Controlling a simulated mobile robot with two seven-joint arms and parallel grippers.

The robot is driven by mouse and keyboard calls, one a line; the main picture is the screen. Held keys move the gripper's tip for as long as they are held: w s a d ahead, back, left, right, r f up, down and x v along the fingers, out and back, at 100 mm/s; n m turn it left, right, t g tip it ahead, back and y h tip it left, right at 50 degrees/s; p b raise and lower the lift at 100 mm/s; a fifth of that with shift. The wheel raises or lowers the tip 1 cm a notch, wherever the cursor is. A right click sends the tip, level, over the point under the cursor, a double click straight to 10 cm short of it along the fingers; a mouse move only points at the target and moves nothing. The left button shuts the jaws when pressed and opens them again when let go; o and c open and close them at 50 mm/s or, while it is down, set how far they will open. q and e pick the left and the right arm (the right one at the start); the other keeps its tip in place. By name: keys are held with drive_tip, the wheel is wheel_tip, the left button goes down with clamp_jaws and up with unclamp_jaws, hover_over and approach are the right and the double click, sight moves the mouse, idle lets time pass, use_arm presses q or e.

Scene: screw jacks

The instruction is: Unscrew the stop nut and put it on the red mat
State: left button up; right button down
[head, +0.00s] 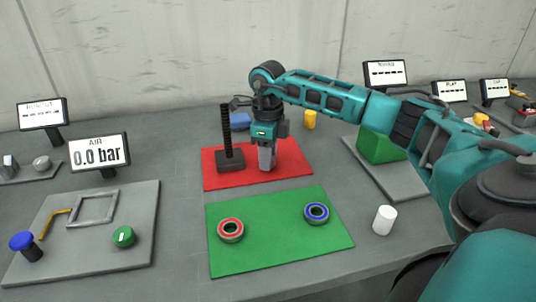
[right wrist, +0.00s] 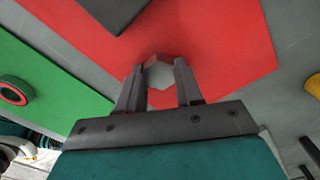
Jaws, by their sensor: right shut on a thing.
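The red mat (head: 296,162) lies flat on the grey table and also shows in the right wrist view (right wrist: 225,40). A dark threaded post (head: 226,128) stands upright on a dark square base (head: 230,161) at the left of the red mat. My right gripper (head: 267,164) points down over the red mat, just right of that base. In the right wrist view, the right gripper (right wrist: 158,80) is shut on a grey hexagonal stop nut (right wrist: 160,74), clear of the post. I cannot tell whether the nut touches the mat. My left gripper is out of view.
A green mat (head: 272,255) in front carries a red ring (head: 231,230) and a blue ring (head: 316,213). A white cylinder (head: 384,220) stands to its right. Behind the red mat are a blue object (head: 240,121) and a yellow cylinder (head: 310,119). Free mat lies right of my gripper.

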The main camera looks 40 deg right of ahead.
drive_tip(key=shift+f, duration=0.1)
drive_tip(key=c, duration=1.2)
unclamp_jaws()
drive_tip(key=shift+f, duration=0.1)
drive_tip(key=o, duration=0.5)
drive_tip(key=shift+c, duration=0.2)
wheel_tip(320, 180, up, 12)
drive_tip(key=shift+r+p, duration=0.25)
drive_tip(key=shift+p, duration=0.2)
